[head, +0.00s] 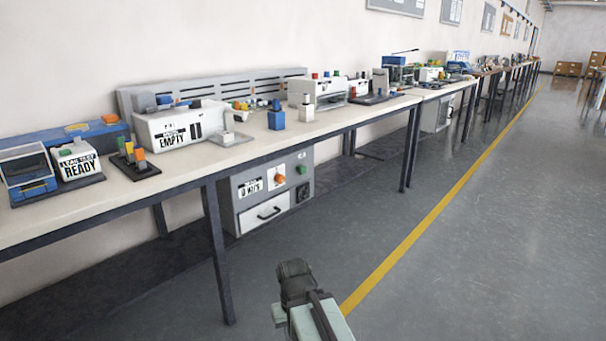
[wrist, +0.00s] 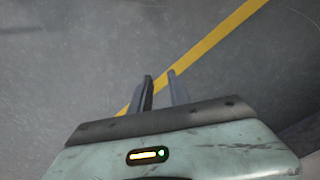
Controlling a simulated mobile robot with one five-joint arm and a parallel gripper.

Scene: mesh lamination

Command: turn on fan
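No thing in view can be named a fan with certainty. A grey cabinet (head: 228,205) stands on the floor under the long bench in the head view. Its front has an orange knob (head: 279,178), a green button (head: 302,170), a drawer with a black handle (head: 268,213) and a small dark square panel (head: 303,193) that may be a grille. My gripper (wrist: 160,76) points at the floor in the wrist view, its two dark fingers a narrow gap apart with nothing between them. My arm shows at the bottom of the head view, right of the cabinet and apart from it.
The long white bench (head: 195,172) on dark legs (head: 218,250) carries several machines, including a white box marked EMPTY (head: 170,125) and one marked READY (head: 76,160). A yellow line (head: 430,228) runs along the grey floor. The floor right of it is clear.

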